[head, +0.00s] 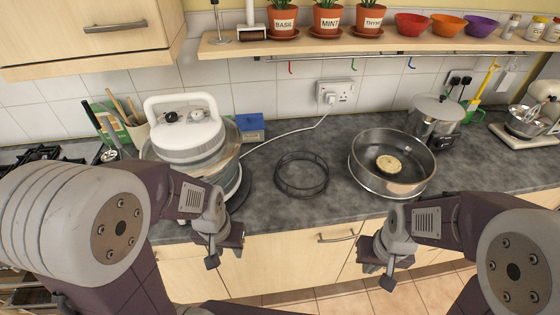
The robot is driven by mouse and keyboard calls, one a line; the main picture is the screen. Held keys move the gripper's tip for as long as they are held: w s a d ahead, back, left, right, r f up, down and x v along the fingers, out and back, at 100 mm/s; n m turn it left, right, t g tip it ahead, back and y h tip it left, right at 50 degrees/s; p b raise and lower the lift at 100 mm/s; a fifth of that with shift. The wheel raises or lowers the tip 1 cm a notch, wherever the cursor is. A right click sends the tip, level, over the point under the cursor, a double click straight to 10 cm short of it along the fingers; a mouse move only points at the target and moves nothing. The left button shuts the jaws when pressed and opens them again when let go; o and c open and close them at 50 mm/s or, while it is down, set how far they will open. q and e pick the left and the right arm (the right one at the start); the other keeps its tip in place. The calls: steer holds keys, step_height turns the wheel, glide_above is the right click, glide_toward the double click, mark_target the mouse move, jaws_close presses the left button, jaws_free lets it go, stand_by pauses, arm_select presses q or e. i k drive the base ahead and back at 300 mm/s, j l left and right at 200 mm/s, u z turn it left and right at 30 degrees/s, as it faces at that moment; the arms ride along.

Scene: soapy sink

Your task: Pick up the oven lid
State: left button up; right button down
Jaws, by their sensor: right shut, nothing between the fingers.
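The oven lid (188,136) is white and round, with a large arched handle and two dials on top. It sits on the glass bowl of the oven (233,150) at the left of the counter. My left gripper (222,252) hangs in front of the counter edge, below and to the right of the lid and apart from it. Its fingers are too small and dark to tell open from shut. My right gripper (377,270) is shut and empty in front of the counter, below the wide metal pan. My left arm hides part of the oven's base.
A black wire ring (302,174) and a wide metal pan (375,185) holding a pie (388,165) stand right of the oven. A white cord (285,140) runs to the wall socket (335,95). A blue box (251,127) and utensil pot (137,130) flank the lid; a shelf is above.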

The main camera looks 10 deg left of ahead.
mark_target(208, 146)
steer(key=j, duration=0.9)
steer(key=i+j, duration=0.1)
steer(key=j, duration=0.8)
steer(key=i+l, duration=0.3)
steer(key=l, duration=0.25)
